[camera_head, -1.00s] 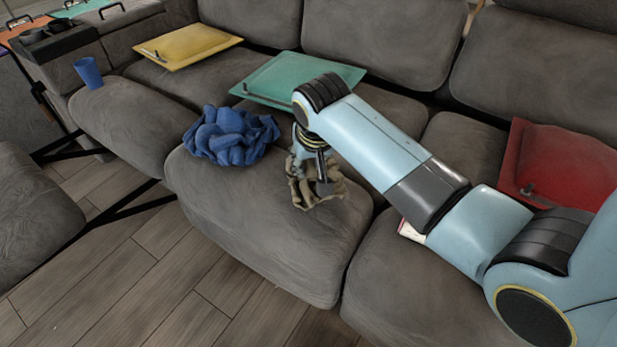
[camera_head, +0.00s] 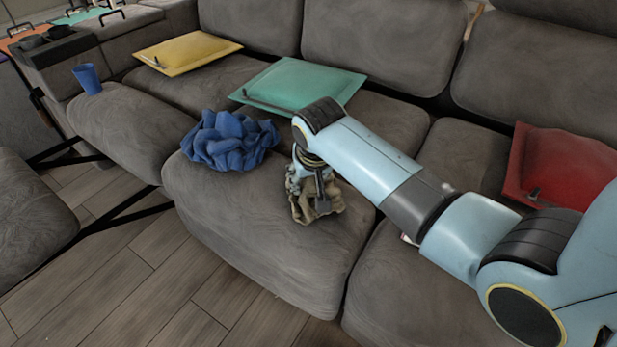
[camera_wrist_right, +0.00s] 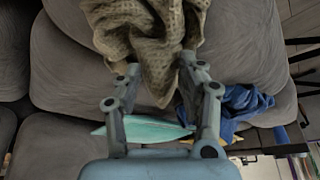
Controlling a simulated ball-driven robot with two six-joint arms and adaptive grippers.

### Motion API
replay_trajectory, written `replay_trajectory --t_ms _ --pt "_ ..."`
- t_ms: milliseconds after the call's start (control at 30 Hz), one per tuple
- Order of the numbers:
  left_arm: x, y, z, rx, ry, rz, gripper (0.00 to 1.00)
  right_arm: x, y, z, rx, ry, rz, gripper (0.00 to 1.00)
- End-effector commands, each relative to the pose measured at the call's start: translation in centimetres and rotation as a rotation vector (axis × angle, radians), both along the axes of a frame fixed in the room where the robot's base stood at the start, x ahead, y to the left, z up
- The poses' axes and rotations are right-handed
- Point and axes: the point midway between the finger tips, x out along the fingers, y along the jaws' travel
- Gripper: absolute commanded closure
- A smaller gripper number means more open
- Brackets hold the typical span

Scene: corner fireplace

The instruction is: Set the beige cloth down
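The beige cloth (camera_head: 332,202) is a crumpled bundle at the front middle seat cushion of the grey sofa. My right gripper (camera_head: 311,190) is over the cloth, with its fingers pointing down. In the right wrist view the cloth (camera_wrist_right: 150,40) is bunched between and beyond the fingertips of the right gripper (camera_wrist_right: 155,66), and the fingers look closed on it. The cloth's lower edge is at the cushion (camera_head: 265,225); I cannot tell whether its weight rests there. My left gripper is in neither view.
A crumpled blue cloth (camera_head: 230,140) lies left of the beige one. Teal (camera_head: 300,85), yellow (camera_head: 188,53) and red (camera_head: 565,170) cushions lie on the sofa. A blue cup (camera_head: 88,79) stands at the far left. The front of the middle seat cushion is clear.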

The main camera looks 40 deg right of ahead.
Motion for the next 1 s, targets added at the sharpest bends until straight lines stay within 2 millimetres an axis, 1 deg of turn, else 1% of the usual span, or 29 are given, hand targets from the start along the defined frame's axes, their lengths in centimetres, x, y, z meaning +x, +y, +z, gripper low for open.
replay_trajectory --t_ms 100,267,367,467,500,600,667,800,900,1000 --pt "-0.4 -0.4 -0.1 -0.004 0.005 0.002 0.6 0.0 0.0 0.0 0.0 0.0 0.0 0.55" --pt "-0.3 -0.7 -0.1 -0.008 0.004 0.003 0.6 0.0 0.0 0.1 0.0 0.0 0.0 0.55" --pt "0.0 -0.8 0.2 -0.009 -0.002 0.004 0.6 -0.1 0.1 0.8 0.0 -0.002 0.0 0.55" --pt "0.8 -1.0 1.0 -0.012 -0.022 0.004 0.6 -0.6 0.3 2.5 0.001 -0.004 0.0 0.55" --pt "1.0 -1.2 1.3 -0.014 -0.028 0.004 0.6 -0.9 0.4 3.3 0.001 -0.005 0.0 0.55" --pt "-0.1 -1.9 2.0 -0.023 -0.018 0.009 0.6 -1.7 0.8 5.6 0.0 -0.005 0.0 0.55" --pt "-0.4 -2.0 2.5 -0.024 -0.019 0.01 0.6 -2.2 0.9 6.9 0.0 -0.005 0.0 0.55" --pt "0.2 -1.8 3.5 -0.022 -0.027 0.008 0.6 -3.2 1.4 9.4 0.001 -0.003 0.001 0.55" --pt "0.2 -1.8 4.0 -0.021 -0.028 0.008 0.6 -3.7 1.6 10.6 0.001 -0.003 0.001 0.55" --pt "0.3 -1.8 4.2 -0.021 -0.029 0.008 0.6 -4.1 1.7 11.2 0.0 -0.001 0.0 0.55"
